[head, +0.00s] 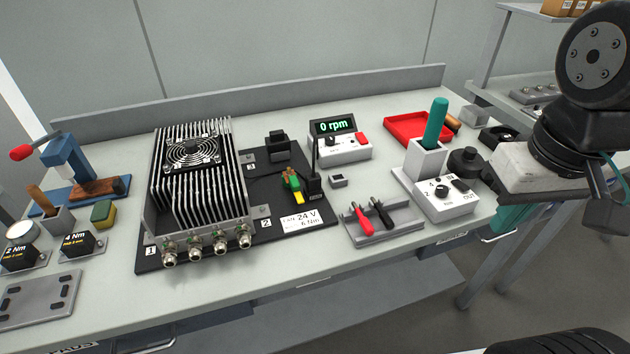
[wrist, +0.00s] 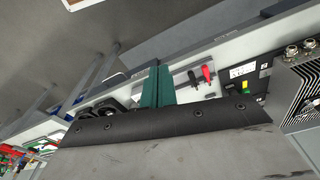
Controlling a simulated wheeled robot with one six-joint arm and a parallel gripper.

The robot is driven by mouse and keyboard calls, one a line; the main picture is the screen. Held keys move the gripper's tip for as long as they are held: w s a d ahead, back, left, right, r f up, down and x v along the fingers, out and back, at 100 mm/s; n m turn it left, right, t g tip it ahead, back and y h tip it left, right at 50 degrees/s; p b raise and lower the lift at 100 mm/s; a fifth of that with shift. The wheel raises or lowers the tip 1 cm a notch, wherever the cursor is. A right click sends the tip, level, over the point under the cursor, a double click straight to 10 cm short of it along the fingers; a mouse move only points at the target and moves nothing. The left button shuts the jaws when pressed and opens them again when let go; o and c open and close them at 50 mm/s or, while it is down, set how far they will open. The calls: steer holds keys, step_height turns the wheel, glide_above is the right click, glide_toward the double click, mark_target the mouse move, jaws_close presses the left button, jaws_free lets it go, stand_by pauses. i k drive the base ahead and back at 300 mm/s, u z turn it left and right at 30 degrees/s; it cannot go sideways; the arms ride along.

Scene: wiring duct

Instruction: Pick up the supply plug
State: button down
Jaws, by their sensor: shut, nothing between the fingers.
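A small green and yellow plug (head: 291,184) sits on the black board beside the finned unit; it looks most like the supply plug, though I cannot be sure. It also shows in the wrist view (wrist: 243,87), small and far off. My gripper (head: 508,222) hangs at the right end of the bench, partly hidden behind my own arm. In the wrist view its teal fingers (wrist: 157,80) are together with nothing between them. It is well to the right of the plug and touches nothing that I can see.
The finned unit (head: 193,180) stands left of the plug, with a thin black post (head: 314,165) close on its right. A grey tray (head: 350,241) holds red and black leads. A holder (head: 425,163) with a tall teal handle and a control box (head: 445,205) stand between gripper and plug.

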mark_target(313, 181)
steer(key=u, duration=0.7)
steer(key=i, duration=0.35)
steer(key=z, duration=0.75)
